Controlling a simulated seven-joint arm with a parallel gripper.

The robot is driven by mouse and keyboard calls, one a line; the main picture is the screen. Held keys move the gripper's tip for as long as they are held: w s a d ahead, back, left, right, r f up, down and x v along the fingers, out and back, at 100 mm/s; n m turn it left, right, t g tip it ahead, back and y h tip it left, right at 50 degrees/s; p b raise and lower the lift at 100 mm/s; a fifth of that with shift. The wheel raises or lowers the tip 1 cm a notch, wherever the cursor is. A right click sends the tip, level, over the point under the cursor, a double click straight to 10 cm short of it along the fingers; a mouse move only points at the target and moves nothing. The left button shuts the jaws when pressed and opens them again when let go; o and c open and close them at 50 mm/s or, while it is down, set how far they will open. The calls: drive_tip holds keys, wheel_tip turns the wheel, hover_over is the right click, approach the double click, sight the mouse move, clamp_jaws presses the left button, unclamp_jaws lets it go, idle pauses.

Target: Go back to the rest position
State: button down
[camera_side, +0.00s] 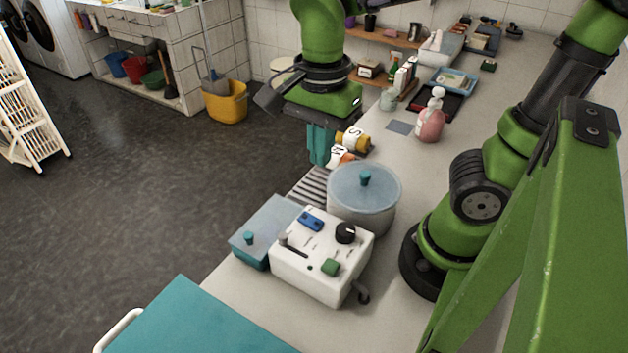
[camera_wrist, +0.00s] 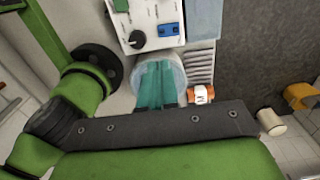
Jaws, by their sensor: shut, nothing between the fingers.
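My gripper (camera_side: 320,160) hangs above the counter's left edge in the side view, its teal fingers pointing down. In the wrist view the gripper (camera_wrist: 157,70) has its two teal fingers side by side, shut and empty. A round pot with a translucent lid (camera_side: 364,190) stands on the counter below and to the right of the fingers. In the wrist view the pot (camera_wrist: 172,62) shows behind the fingers. The fingertips appear apart from the pot.
A white control box (camera_side: 322,262) with a black knob and a teal lidded box (camera_side: 268,228) sit in front. A yellow S-marked piece (camera_side: 352,140) and an orange M-marked piece (camera_side: 341,156) are beside the fingers. A pink pump bottle (camera_side: 431,120) stands farther back.

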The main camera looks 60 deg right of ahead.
drive_tip(key=w+d+r+n+t+y, duration=0.1)
drive_tip(key=d+n+t, duration=0.5)
drive_tip(key=n, duration=0.8)
drive_tip(key=shift+w+r+t+y, duration=0.2)
drive_tip(key=shift+r+t+y, duration=0.1)
drive_tip(key=shift+t+y, duration=0.25)
